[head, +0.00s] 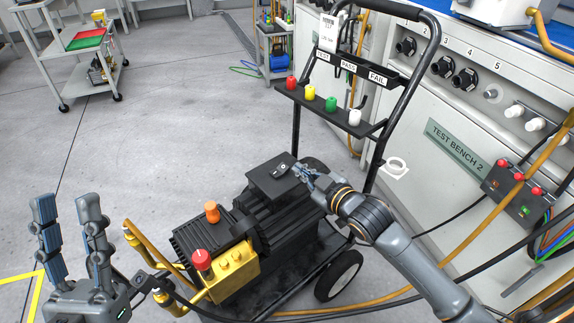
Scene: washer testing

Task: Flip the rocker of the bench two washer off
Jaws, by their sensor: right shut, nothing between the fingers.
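The washer (245,225) stands on a wheeled black cart in front of the bench marked TEST BENCH 2 (458,148). It has a black motor, a yellow pump block (232,268), a red knob and an orange cap. On top is a black switch box (262,182) with a small rocker (281,168); its position is too small to tell. My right gripper (299,169) is shut and empty, its fingertips at the box's right side, close beside the rocker. Whether they touch is unclear. My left gripper (68,212) is open and empty at the lower left, away from the washer.
The cart's black handle frame (424,60) rises behind the washer, with a shelf (330,108) of coloured nozzles. Yellow hoses (137,240) and cables run around the cart. A red-buttoned control box (516,190) hangs on the bench. The floor at left is clear up to a trolley (85,50).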

